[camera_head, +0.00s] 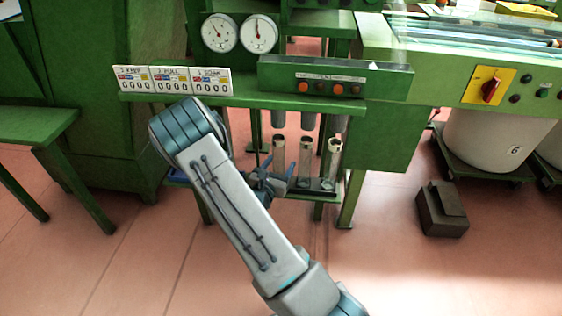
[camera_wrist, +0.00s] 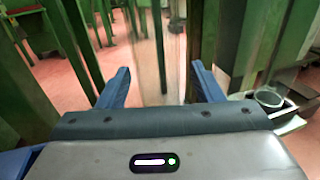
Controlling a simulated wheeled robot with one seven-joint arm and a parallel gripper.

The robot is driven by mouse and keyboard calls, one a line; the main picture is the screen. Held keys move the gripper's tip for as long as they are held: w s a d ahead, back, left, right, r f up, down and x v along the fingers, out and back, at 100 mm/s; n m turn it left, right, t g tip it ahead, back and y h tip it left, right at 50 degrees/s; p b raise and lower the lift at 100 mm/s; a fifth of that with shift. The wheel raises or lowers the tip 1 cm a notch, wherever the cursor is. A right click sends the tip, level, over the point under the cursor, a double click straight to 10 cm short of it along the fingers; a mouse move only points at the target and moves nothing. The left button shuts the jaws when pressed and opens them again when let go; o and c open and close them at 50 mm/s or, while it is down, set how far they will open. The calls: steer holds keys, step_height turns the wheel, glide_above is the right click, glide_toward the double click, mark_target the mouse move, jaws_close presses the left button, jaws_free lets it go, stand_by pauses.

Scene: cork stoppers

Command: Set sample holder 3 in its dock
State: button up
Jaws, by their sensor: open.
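In the head view, three clear tube-shaped sample holders stand upright on a low shelf (camera_head: 325,194): a left one (camera_head: 279,150), a middle one (camera_head: 305,158) and a right one (camera_head: 333,157). I cannot read numbers on them, so which is holder 3 is unclear. My gripper (camera_head: 272,182) is low beside the left holder, partly behind my arm. In the wrist view my gripper (camera_wrist: 162,85) has its blue fingers apart, with a see-through upright shape (camera_wrist: 160,55) between or beyond them. A round holder rim (camera_wrist: 269,97) shows at right.
Grey cylinders (camera_head: 308,120) hang above the holders under a green bench (camera_head: 240,101). Bench legs stand close around my gripper. A brown block (camera_head: 441,209) and a white drum (camera_head: 495,140) are at right. The pink floor in front is open.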

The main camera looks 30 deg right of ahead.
steer(key=p+v, duration=0.2)
steer(key=v, duration=1)
steer(key=shift+r, duration=0.1)
steer(key=s+d+r+m+g+y+p, duration=0.1)
steer(key=s+d+r+m+g+p, duration=0.1)
steer(key=s+r+m+g+p, duration=0.55)
steer(key=s+d+r+m+g+p, duration=0.1)
steer(key=s+r+m+g+p, duration=0.2)
steer(key=r, duration=0.7)
steer(key=s+d+r+m+g+y+p, duration=0.1)
steer(key=s+d+r+m+g+p, duration=0.15)
steer(key=r+m+g+p, duration=0.4)
steer(key=s+a+r+m+t+y+p, duration=0.2)
steer(key=a+r+m+t+y+p, duration=0.2)
steer(key=r, duration=0.8)
steer(key=s+a+r+m+t+y+p, duration=0.2)
steer(key=a+r+m+t+y+p, duration=0.2)
steer(key=a+r+y+p, duration=0.3)
step_height(320, 180, up, 6)
steer(key=shift+s+a+f+m+y, duration=0.15)
steer(key=shift+s+a+m+y, duration=0.15)
steer(key=shift+a+m, duration=0.45)
